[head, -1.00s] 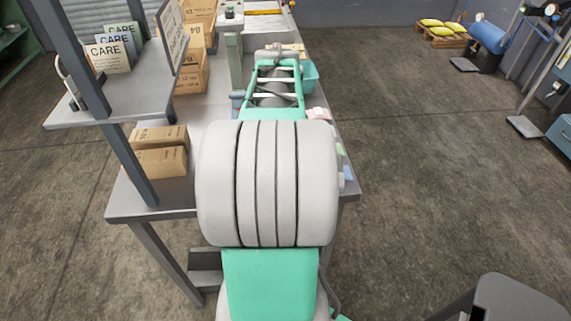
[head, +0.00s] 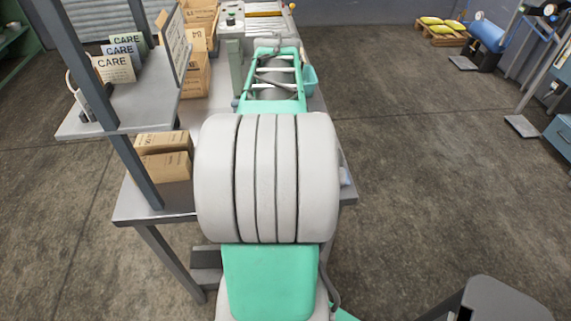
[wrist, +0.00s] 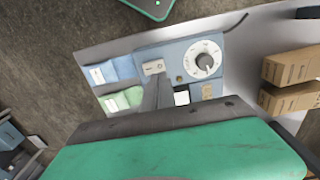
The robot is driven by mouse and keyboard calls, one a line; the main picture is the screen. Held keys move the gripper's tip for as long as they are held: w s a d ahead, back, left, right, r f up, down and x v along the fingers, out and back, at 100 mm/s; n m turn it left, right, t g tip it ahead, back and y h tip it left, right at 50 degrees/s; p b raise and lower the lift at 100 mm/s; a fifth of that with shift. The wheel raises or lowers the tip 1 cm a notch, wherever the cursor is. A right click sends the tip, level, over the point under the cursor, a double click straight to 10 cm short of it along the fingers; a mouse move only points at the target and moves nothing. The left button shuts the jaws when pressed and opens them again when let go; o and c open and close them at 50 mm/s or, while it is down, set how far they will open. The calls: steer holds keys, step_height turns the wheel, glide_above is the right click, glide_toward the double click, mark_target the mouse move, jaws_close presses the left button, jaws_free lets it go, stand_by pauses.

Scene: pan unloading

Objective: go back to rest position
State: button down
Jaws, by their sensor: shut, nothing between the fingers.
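In the wrist view my gripper (wrist: 157,95) shows as narrow dark fingers, closed together with nothing held. They stand in front of a light-blue device with a round white dial (wrist: 204,59); whether they touch it cannot be told. Blue packets (wrist: 112,71) and a pale green packet (wrist: 122,99) lie on the bench left of the device. In the head view my own arm hides the gripper and most of the near bench top.
The grey bench (head: 160,203) carries cartons (head: 165,163) at its left. A grey shelf with cards (head: 117,67) and its post (head: 134,160) rise close left of my arm. A teal bin (head: 311,80) stands beyond.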

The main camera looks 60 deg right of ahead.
steer(key=shift+r, duration=0.5)
steer(key=shift+m+h, duration=0.3)
steer(key=shift+m, duration=0.1)
steer(key=f, duration=0.4)
steer(key=shift+s+a+f, duration=0.3)
steer(key=shift+a, duration=0.1)
steer(key=w+a+r+n+t, duration=0.1)
steer(key=w+a+n, duration=0.1)
steer(key=a, duration=0.8)
steer(key=w+a+r+n+t, duration=0.1)
steer(key=w+a+n, duration=0.2)
steer(key=a, duration=0.7)
steer(key=w+a+r+n+t, duration=0.2)
steer(key=a+n, duration=0.3)
steer(key=a, duration=0.6)
steer(key=shift+w+n, duration=0.4)
steer(key=shift+w, duration=0.05)
